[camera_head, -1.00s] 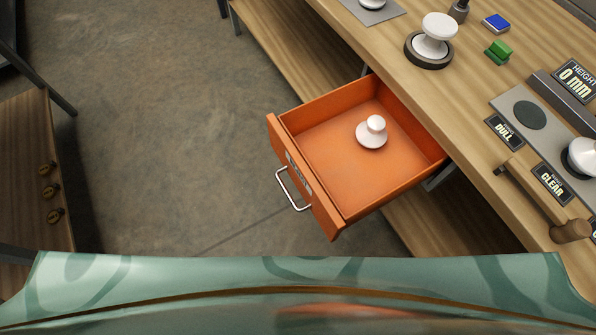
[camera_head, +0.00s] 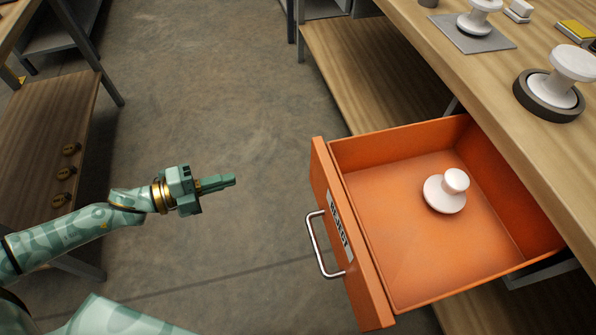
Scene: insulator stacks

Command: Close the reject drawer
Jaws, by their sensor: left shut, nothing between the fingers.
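The orange reject drawer (camera_head: 414,285) stands pulled out from under the wooden workbench. Its front panel, with a REJECT label (camera_head: 339,233) and a metal handle (camera_head: 319,247), faces left. A white insulator (camera_head: 446,191) lies inside on the drawer floor. My left gripper (camera_head: 232,180) is shut and empty. It is in the air over the floor, left of the drawer front and apart from the handle, with its fingers pointing right. My right gripper is not in view.
The workbench top (camera_head: 440,38) carries a white insulator on a grey plate (camera_head: 470,38) and another in a dark ring (camera_head: 533,93). The concrete floor between is clear.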

